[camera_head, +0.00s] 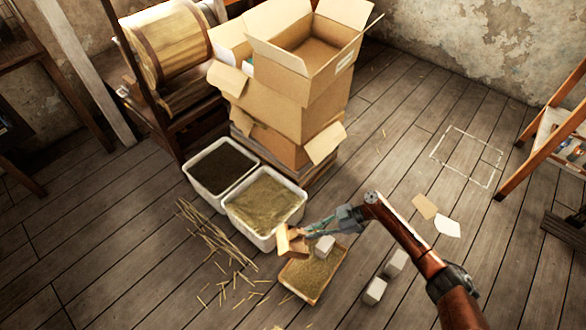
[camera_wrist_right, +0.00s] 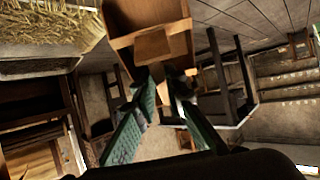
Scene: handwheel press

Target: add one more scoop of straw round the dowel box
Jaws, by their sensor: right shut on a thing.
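My right gripper (camera_head: 312,229) is shut on the handle of a wooden scoop (camera_head: 291,241). The scoop also shows in the right wrist view (camera_wrist_right: 150,22), beyond the green fingers (camera_wrist_right: 163,78). I cannot tell whether the scoop holds straw. It hangs beside the back left corner of a shallow wooden box (camera_head: 300,292), near the front of a white bin of straw (camera_head: 264,202). The box has a straw-coloured fill, and a pale block (camera_head: 325,246) shows at its back edge. No dowels can be made out. My left gripper is out of view.
A second white bin (camera_head: 222,168) holds dark material. Stacked cardboard boxes (camera_head: 290,95) stand behind the bins. Two pale blocks (camera_head: 396,262) lie right of the wooden box. Loose straw (camera_head: 215,235) is scattered on the left. Floor at right is mostly clear.

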